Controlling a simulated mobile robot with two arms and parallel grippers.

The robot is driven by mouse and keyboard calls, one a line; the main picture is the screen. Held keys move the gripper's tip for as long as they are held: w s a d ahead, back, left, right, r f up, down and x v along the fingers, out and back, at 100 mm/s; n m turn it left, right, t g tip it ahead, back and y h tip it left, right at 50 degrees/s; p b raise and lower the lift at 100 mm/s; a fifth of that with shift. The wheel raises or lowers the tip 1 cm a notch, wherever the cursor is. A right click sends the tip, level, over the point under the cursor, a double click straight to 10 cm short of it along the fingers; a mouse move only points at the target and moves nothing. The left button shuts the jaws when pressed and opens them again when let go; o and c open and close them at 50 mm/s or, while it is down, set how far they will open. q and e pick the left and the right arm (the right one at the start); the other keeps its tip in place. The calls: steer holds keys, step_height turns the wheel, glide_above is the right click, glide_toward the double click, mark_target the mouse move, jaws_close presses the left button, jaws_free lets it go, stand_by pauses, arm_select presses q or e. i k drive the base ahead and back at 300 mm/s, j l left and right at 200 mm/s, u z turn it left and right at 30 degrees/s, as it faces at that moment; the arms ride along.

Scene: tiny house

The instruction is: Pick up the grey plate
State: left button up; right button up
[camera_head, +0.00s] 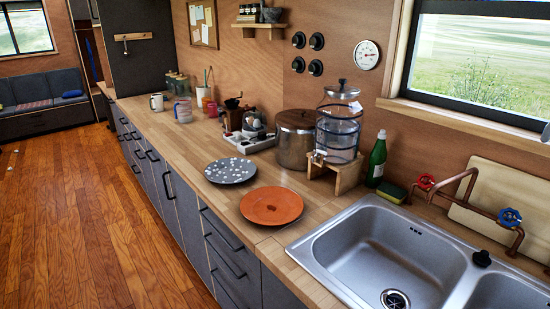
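The grey plate (230,170) lies flat on the wooden counter, in the middle of the head view. It is round and speckled with pale spots, mostly towards its far side. An orange plate (271,206) lies just in front of it and to the right, nearer the sink. Nothing covers the grey plate. Neither of my grippers shows in this view.
A steel pot (295,140) and a glass water dispenser (338,130) on a wooden stand are behind the plates. A tray (248,141) with a coffee grinder is beyond the grey plate. The sink (385,255) is at right.

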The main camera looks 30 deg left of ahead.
mark_target(231, 170)
steer(key=u, duration=1.4)
steer(key=i+j+z, duration=0.1)
steer(key=i+j, duration=0.15)
steer(key=i+j+z, duration=0.1)
steer(key=j, duration=0.25)
steer(key=i+j+z, duration=0.1)
steer(key=i+j, duration=0.2)
steer(key=i+j+z, duration=0.1)
steer(key=j, duration=0.3)
steer(key=i+j+z, duration=0.1)
steer(key=i+j, duration=0.2)
steer(key=j, duration=0.1)
